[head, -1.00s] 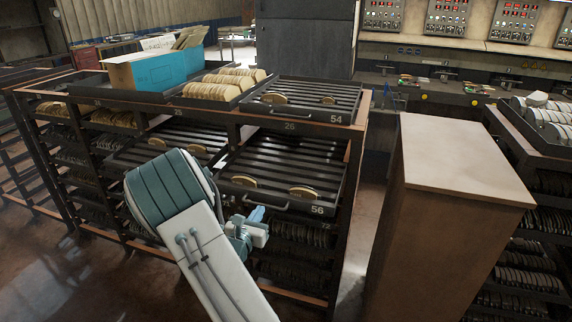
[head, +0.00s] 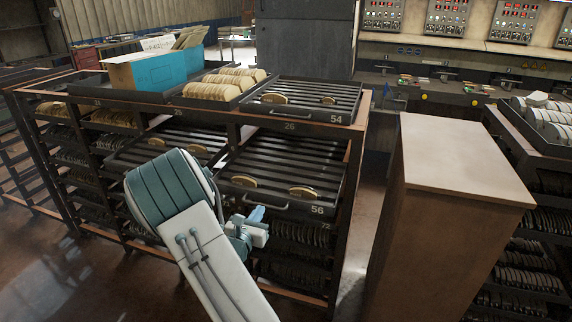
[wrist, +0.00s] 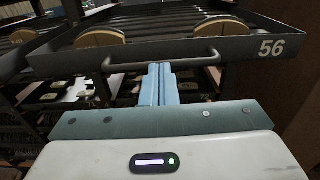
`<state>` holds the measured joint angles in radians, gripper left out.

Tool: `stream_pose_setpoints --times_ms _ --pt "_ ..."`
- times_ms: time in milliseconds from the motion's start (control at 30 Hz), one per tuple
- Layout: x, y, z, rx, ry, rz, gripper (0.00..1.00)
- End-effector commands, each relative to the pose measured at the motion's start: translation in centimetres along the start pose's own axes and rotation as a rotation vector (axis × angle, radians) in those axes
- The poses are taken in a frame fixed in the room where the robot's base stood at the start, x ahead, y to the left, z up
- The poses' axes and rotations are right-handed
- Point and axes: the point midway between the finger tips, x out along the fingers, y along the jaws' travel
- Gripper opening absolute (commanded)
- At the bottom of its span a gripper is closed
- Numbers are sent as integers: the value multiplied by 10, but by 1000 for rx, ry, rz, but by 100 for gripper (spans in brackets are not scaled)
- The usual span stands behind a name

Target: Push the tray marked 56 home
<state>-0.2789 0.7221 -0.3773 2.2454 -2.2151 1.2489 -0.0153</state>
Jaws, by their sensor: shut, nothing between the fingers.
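The tray marked 56 (head: 318,210) is a dark slatted tray sticking out of the front of the rack, with a bar handle along its front. Two tan brake shoes (head: 302,192) stand near its front. In the wrist view the tray front (wrist: 235,53) spans the top, with the number at the right and the handle (wrist: 160,63) in the middle. My gripper (head: 258,213) is shut and empty, in front of the tray. In the wrist view its blue fingers (wrist: 160,72) point at the handle's middle; I cannot tell whether they touch it.
The tray marked 54 (head: 345,118) sits above on the rack top. Another slatted tray (head: 130,160) sticks out to the left. A tall brown cabinet (head: 440,240) stands close on the right, with a narrow floor gap between. A blue box (head: 165,70) sits on the rack top.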

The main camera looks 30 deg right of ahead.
Motion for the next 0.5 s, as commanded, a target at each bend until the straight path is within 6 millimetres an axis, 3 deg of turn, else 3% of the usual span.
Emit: stream_pose_setpoints --times_ms 500 --pt "40 -2 0 1 -1 -6 0"
